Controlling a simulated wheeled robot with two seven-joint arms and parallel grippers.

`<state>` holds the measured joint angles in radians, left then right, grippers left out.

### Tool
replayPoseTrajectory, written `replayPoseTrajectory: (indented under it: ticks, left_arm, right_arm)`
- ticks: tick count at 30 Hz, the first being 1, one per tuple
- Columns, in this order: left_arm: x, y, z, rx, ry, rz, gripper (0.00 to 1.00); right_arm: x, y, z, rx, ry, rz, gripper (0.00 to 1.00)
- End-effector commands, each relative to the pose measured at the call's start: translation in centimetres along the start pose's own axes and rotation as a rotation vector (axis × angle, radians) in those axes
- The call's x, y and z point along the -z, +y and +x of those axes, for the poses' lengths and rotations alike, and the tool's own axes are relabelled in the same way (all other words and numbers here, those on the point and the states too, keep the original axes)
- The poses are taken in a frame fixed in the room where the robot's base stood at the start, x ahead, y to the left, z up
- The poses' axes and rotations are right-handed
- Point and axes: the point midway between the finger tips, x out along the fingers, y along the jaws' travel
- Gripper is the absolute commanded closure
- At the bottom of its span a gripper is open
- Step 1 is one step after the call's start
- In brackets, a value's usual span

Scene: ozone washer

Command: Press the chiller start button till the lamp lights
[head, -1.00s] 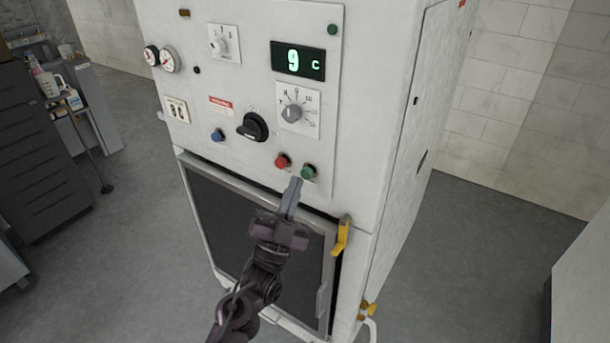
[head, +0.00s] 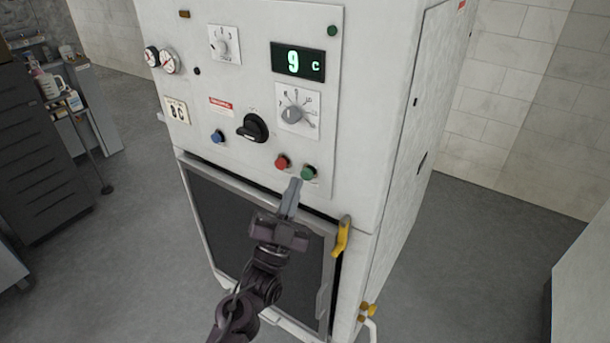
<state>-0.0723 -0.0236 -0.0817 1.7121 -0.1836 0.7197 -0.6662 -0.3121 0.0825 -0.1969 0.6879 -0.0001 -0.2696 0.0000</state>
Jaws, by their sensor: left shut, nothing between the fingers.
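The white chiller cabinet (head: 355,110) stands in front of me with its control panel facing me. A green push button (head: 309,172) sits at the panel's lower right, beside a red one (head: 282,161). A small green lamp (head: 332,30) at the panel's top right looks dark. The display (head: 298,61) reads 9 C. My left gripper (head: 294,182) is shut and empty, its tip pointing up just below and between the red and green buttons. I see no contact with either button; the depth gap is hard to tell. My right gripper is not in view.
A black rotary switch (head: 252,128), a blue button (head: 217,136) and a dial (head: 293,114) are close by on the panel. A yellow handle (head: 342,237) sticks out right of the gripper. A dark drawer cabinet (head: 40,150) stands at left.

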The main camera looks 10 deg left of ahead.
Motion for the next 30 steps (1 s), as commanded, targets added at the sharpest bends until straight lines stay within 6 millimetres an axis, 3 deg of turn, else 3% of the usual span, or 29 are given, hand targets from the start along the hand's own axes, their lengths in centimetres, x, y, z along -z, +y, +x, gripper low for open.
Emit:
replayPoseTrajectory:
  ticks: [30]
  left_arm:
    - [-0.43, 0.39, 0.57, 0.001, 0.001, 0.001, 1.0]
  right_arm:
    - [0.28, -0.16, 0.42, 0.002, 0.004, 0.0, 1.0]
